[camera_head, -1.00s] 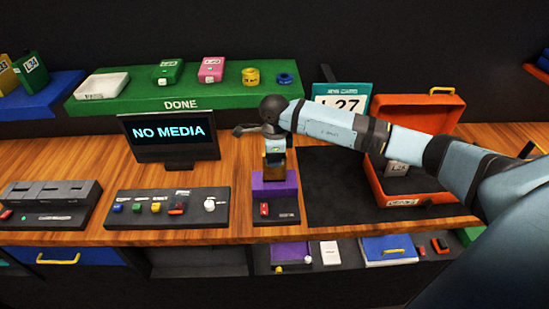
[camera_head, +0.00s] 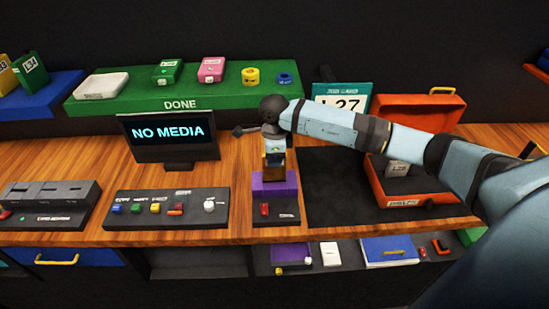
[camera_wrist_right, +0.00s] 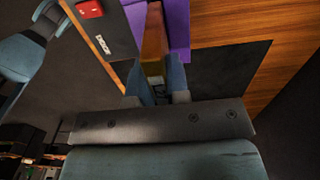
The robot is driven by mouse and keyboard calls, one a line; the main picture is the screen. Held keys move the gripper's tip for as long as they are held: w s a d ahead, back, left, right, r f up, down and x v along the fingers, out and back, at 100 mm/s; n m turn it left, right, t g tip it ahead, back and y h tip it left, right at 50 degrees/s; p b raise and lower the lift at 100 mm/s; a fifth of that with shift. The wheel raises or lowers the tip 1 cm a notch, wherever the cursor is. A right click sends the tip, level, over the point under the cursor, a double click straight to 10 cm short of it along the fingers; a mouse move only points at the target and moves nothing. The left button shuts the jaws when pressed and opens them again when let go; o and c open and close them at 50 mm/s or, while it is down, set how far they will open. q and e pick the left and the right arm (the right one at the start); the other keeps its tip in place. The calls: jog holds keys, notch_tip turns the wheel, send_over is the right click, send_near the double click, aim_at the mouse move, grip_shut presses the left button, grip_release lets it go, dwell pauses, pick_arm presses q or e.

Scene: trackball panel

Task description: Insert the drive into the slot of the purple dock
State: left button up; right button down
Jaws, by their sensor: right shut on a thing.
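The purple dock (camera_head: 273,183) sits on a dark base plate in the middle of the wooden bench; it also shows at the top of the right wrist view (camera_wrist_right: 178,28). My right gripper (camera_head: 274,150) is above the dock, pointing down. It is shut on the drive, an orange-brown block (camera_wrist_right: 153,50) that reaches down to the dock. The slot is hidden by the drive and gripper, so I cannot tell how deep the drive sits.
A monitor (camera_head: 168,134) reading "NO MEDIA" stands left of the dock. A button panel (camera_head: 168,208) is at front left. A red button (camera_head: 264,209) is in front of the dock. An open orange case (camera_head: 420,198) and dark mat (camera_head: 340,185) are at right. A green shelf (camera_head: 220,97) is behind.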

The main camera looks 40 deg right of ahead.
aim_at(274, 179)
jog(key=shift+f+b, duration=2)
jog(key=shift+f, duration=0.6)
dwell(0.9)
jog(key=c, duration=1)
grip_release()
jog(key=shift+r+p, duration=2.65)
jog(key=shift+r, duration=2.9)
